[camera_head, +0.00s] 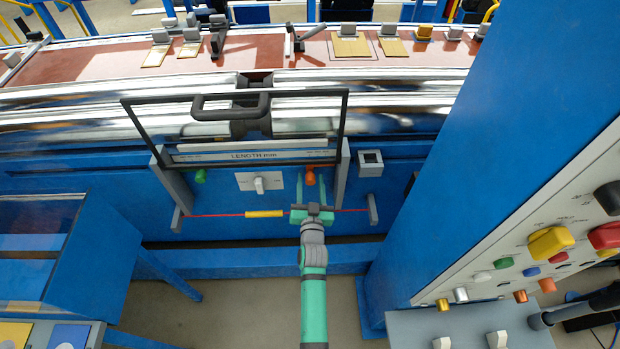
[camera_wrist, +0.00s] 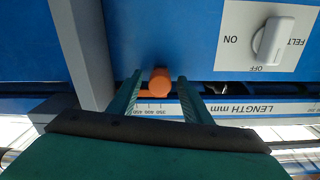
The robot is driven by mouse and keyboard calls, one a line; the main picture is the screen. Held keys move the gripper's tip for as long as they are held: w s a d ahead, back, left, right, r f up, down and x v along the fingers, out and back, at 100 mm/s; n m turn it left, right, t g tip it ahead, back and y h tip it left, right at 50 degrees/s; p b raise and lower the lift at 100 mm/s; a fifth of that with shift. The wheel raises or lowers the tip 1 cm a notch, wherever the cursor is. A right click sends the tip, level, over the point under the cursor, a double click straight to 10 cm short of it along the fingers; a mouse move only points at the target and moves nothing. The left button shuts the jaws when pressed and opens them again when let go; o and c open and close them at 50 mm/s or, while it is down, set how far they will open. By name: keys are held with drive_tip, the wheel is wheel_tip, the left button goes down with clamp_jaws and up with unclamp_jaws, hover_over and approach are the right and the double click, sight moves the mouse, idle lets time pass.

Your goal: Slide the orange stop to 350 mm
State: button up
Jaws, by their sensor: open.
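In the wrist view, the two green fingers of my gripper (camera_wrist: 160,90) are open, one on each side of the stop. A gap shows on the right side; whether the left finger touches is unclear.
A grey upright bracket (camera_head: 342,170) stands just right of the stop. A green stop (camera_head: 200,176) sits at the scale's left. The FELT switch (camera_head: 259,183) lies between. A red cord with a yellow sleeve (camera_head: 264,213) runs below, behind my gripper. A blue column (camera_head: 500,150) stands at the right.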

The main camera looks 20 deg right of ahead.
drive_tip(key=shift+x, duration=0.85)
